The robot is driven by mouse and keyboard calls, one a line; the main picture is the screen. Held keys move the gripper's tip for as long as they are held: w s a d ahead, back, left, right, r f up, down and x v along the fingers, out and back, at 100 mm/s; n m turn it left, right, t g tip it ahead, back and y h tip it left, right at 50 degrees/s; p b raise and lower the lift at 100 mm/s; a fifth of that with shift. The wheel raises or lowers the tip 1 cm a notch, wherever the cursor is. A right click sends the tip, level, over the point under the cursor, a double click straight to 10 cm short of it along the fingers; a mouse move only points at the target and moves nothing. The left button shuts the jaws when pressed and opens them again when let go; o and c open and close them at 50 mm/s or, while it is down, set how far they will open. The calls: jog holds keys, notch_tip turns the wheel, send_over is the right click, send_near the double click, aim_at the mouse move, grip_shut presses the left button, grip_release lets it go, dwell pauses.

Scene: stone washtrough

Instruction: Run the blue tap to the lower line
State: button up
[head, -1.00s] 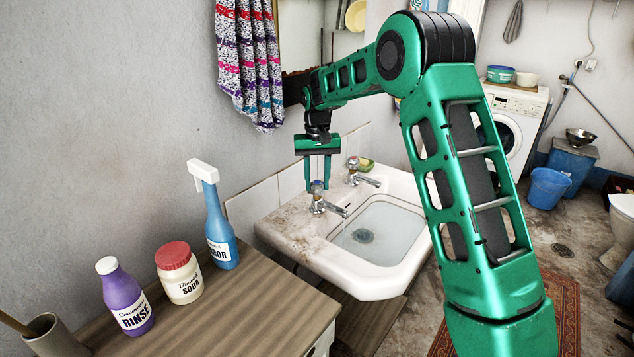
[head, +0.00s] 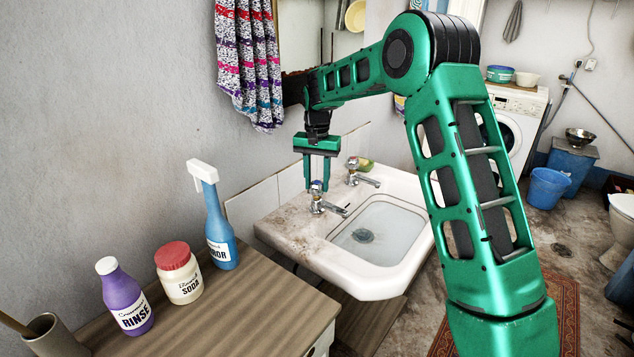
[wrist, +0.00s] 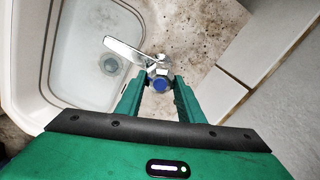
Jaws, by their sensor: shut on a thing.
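The blue tap (head: 318,190) is a chrome tap with a blue-capped handle at the near back corner of the washbasin. Its handle also shows in the wrist view (wrist: 158,84), with the spout (wrist: 125,49) pointing over the basin. My gripper (head: 316,188) points down from above, its two green fingers shut on the tap handle, one on each side. The white basin (head: 388,282) has pale, clear-looking water over a grey drain (head: 363,236). No stream shows under the spout. I cannot make out any line on the basin wall.
A wooden counter (head: 262,305) at left holds a blue spray bottle (head: 220,228), a soda jar (head: 180,280) and a purple bottle (head: 128,300). The tiled wall is close behind the tap.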

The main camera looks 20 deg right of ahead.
aim_at(316, 181)
jog(key=shift+a, duration=0.2)
jog(key=o, duration=1.1)
jog(key=shift+c, duration=0.2)
jog(key=shift+d+r, duration=0.1)
notch_tip(316, 181, up, 11)
jog(key=shift+f, duration=0.2)
jog(key=shift+w, duration=0.1)
